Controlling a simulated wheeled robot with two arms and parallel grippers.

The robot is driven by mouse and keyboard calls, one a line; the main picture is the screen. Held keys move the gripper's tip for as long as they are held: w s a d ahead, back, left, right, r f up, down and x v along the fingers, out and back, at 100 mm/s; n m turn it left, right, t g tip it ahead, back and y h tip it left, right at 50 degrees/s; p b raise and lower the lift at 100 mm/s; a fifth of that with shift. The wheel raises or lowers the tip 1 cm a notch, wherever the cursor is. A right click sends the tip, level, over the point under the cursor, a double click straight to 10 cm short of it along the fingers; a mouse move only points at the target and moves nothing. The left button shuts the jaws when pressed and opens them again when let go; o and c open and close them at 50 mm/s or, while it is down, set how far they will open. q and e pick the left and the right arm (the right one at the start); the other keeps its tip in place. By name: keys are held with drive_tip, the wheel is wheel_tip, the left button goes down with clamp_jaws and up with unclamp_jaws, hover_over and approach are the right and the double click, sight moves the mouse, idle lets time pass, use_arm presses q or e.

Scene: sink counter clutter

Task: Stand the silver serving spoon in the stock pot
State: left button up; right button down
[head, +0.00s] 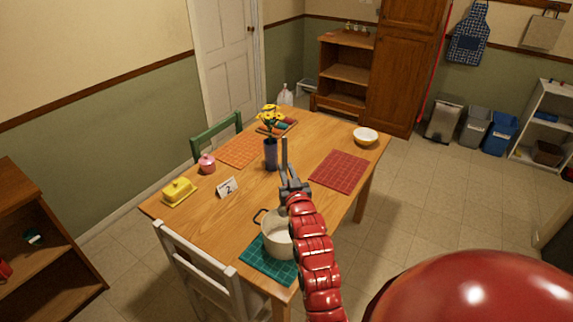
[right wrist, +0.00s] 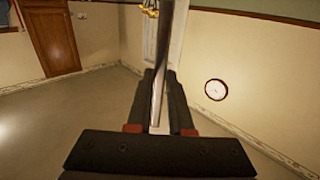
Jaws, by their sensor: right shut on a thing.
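My right gripper (head: 290,187) is above the table, just beyond the stock pot in the head view. It is shut on the silver serving spoon (head: 285,154), whose long part points up. In the right wrist view the spoon (right wrist: 168,55) runs upward between the dark fingers (right wrist: 160,112); its far end is out of frame. The pale stock pot (head: 274,243) stands on a teal placemat (head: 254,262) at the near end of the table. My red right arm hides the pot's right side. My left gripper is not in view.
On the wooden table (head: 213,217) are a blue vase (head: 270,155) with yellow flowers, a number card (head: 227,187), a yellow butter dish (head: 178,191), a pink pot (head: 207,164) and a yellow-white bowl (head: 365,136). A white chair (head: 200,265) stands at the near left side.

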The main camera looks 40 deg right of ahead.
wheel_tip(320, 180, down, 10)
drive_tip(key=b, duration=0.5)
drive_tip(key=shift+r, duration=0.15)
idle(0.3)
drive_tip(key=c, duration=0.7)
unclamp_jaws()
drive_tip(key=shift+c, duration=0.2)
drive_tip(key=shift+s, duration=0.1)
